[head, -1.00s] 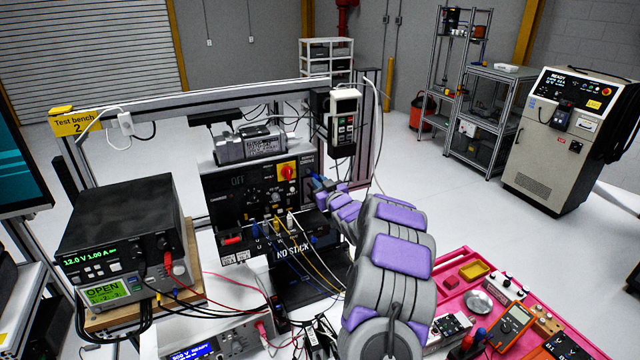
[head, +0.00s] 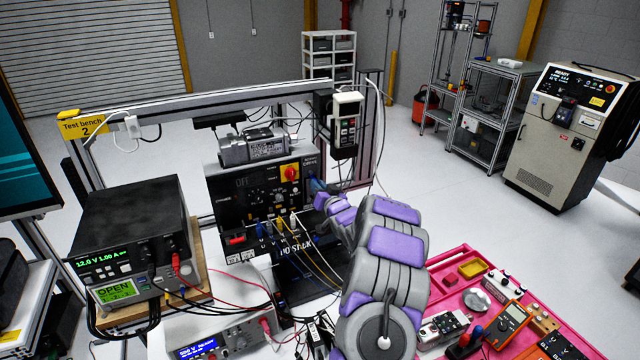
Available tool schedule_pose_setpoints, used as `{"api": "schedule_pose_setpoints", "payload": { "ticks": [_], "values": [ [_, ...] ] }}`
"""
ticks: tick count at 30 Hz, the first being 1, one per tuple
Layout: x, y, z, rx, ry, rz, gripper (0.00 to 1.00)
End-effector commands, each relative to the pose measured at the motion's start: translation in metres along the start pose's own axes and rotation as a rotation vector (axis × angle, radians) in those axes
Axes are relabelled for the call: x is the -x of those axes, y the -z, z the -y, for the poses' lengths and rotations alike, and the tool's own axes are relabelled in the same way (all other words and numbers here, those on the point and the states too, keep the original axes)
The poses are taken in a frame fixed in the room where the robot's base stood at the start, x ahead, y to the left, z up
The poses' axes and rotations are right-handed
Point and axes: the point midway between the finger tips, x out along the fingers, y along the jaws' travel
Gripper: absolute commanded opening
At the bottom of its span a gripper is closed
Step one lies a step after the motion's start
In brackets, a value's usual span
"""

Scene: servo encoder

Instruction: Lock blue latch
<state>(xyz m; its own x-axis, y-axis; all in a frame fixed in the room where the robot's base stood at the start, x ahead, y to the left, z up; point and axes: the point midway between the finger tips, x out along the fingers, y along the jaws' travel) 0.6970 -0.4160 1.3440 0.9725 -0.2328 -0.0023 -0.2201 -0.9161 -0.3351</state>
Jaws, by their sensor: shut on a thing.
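The black servo panel (head: 225,194) stands on the bench in the head view, with a red-and-yellow knob (head: 290,173) at its upper right. A small blue part, which looks like the blue latch (head: 317,184), shows at the panel's right edge. My gripper (head: 322,199) is at this edge, shut on what appears to be the blue latch. The fingertips are small and partly hidden by my purple and grey arm. I cannot tell the latch's exact position.
Several coloured cables (head: 300,247) hang from the panel's front, left of my arm. A black power supply (head: 130,232) stands at the left. A pink tray (head: 455,262) with tools and meters lies at the right. A hand-held pendant (head: 346,125) hangs above my gripper.

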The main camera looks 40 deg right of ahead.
Motion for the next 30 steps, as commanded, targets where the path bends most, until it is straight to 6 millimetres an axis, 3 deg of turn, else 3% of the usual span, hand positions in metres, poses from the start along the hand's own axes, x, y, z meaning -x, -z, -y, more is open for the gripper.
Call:
{"api": "schedule_pose_setpoints", "payload": {
  "ticks": [10, 24, 25, 30],
  "values": [
    [0.0004, -0.0013, 0.0012, -0.121, -0.003, 0.0, 0.0],
    [0.0004, -0.001, 0.0006, -0.134, -0.003, -0.002, 0.0],
    [0.0004, -0.001, 0.0006, -0.134, -0.003, -0.002, 0.2],
    [0.0002, -0.001, 0.0011, -0.133, -0.002, -0.002, 0.36]
  ]
}}
